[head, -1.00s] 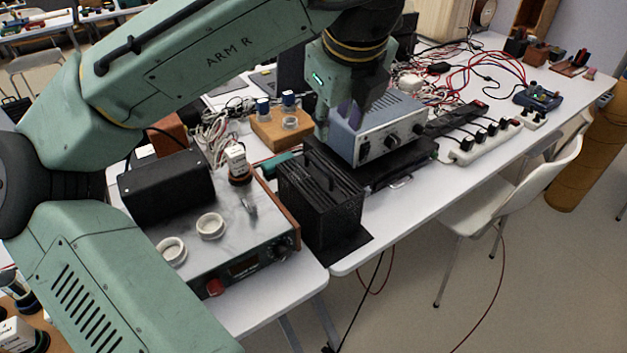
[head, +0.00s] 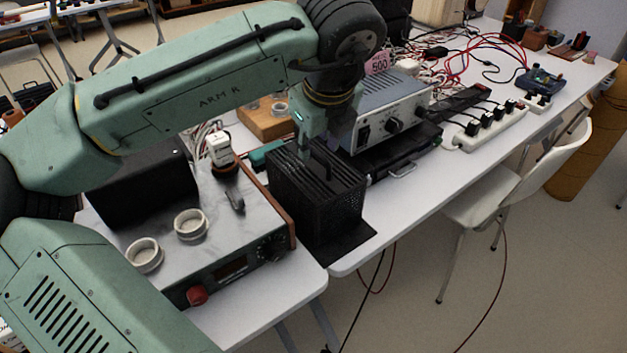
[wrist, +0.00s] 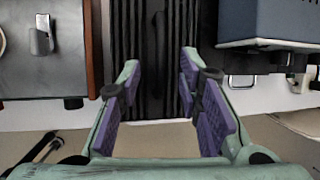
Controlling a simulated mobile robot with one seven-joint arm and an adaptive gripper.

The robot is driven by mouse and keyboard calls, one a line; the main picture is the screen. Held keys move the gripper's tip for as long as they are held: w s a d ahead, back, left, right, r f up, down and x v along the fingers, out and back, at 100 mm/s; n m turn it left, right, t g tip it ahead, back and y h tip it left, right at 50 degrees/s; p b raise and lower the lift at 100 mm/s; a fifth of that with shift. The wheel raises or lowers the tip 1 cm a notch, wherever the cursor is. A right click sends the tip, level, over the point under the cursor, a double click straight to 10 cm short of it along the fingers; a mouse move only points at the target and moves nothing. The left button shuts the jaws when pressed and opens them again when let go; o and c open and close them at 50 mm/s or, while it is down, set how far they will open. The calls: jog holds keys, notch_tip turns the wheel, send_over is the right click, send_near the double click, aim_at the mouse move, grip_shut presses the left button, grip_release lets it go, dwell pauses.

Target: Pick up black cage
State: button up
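The black cage (head: 322,208) stands upright on a flat black base near the front edge of the white table. It has meshed sides and a slatted top with a handle. My gripper (head: 318,150) is over the top of the cage in the head view. In the wrist view my gripper (wrist: 160,95) is open, its purple-padded fingers on either side of the picture. The cage's slatted top (wrist: 128,60) and dark handle show between the fingers. I cannot tell whether the fingers touch the cage.
A grey control box (head: 250,225) with a red knob and white rings stands close at the left. A blue-grey power unit (head: 385,112) stands on a black case at the right. A white power strip (head: 490,128) lies farther right. A white chair (head: 500,195) stands in front.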

aim_at(315, 150)
jog(key=shift+x, duration=1.55)
jog(key=shift+w, duration=0.1)
jog(key=shift+c, duration=0.2)
jog(key=shift+r, duration=0.1)
grip_shut()
